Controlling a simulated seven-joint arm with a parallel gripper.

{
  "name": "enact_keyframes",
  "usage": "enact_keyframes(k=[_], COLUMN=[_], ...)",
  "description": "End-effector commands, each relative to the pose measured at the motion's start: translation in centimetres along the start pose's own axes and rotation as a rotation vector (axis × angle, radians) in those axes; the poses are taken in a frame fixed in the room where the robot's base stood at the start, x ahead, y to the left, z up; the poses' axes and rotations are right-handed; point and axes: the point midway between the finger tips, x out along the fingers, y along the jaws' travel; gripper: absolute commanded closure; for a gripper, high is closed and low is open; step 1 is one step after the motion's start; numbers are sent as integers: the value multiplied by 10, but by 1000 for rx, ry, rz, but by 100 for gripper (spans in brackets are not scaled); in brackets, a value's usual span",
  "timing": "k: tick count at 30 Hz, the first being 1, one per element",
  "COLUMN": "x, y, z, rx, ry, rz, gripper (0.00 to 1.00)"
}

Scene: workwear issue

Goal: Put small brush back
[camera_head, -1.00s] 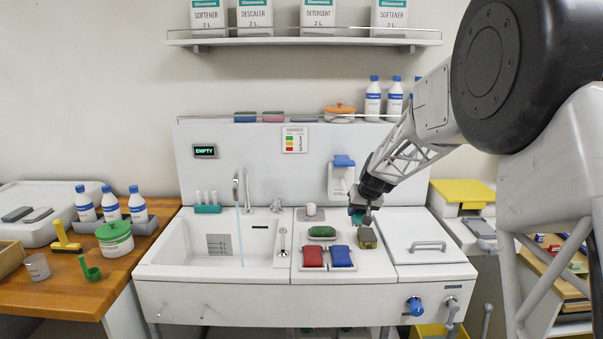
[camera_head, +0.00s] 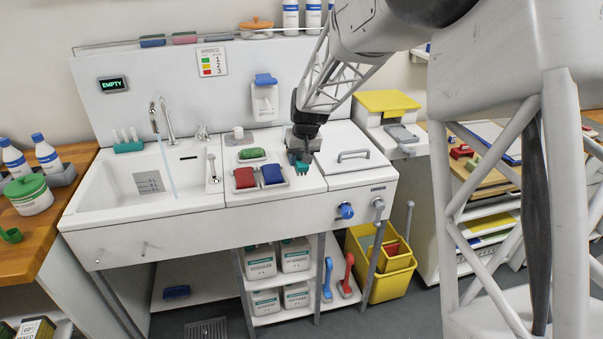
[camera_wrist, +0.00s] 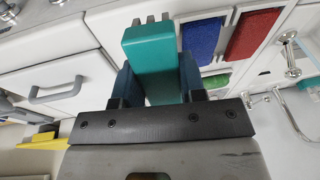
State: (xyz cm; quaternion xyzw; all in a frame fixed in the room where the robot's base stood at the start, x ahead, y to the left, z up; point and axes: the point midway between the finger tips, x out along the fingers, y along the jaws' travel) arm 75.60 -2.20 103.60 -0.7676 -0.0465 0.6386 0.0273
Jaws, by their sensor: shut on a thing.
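My gripper (camera_wrist: 158,90) is shut on a teal block-shaped piece with grey tufts on its far end, which I take to be the small brush (camera_wrist: 150,50). In the head view the small brush (camera_head: 302,168) hangs from my gripper (camera_head: 301,158) over the white counter right of the blue pad. I cannot tell whether it touches the counter. The wrist view shows the teal body between both fingers, with the blue pad (camera_wrist: 200,42) and red pad (camera_wrist: 252,34) beyond it. My gripper hides part of the counter behind it.
The red pad (camera_head: 244,178), blue pad (camera_head: 272,174) and green pad (camera_head: 252,154) sit left of my gripper. A lid with a grey handle (camera_head: 353,155) lies to the right. The sink (camera_head: 125,196) has running water. A teal rack (camera_head: 128,147) stands behind it.

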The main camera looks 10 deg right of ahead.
Motion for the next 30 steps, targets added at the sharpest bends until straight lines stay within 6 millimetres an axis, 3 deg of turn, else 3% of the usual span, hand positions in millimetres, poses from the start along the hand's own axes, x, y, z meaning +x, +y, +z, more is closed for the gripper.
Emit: enact_keyframes(k=[1, 6, 12, 23, 30], x=[2, 7, 9, 9, 11], y=[3, 13, 19, 20, 21], z=[16, 60, 86, 89, 80], rx=[4, 17, 26, 27, 27], ry=[-31, -123, -177, -183, -182], rz=[15, 66, 100, 105, 104], gripper=[86, 86, 86, 86, 86])
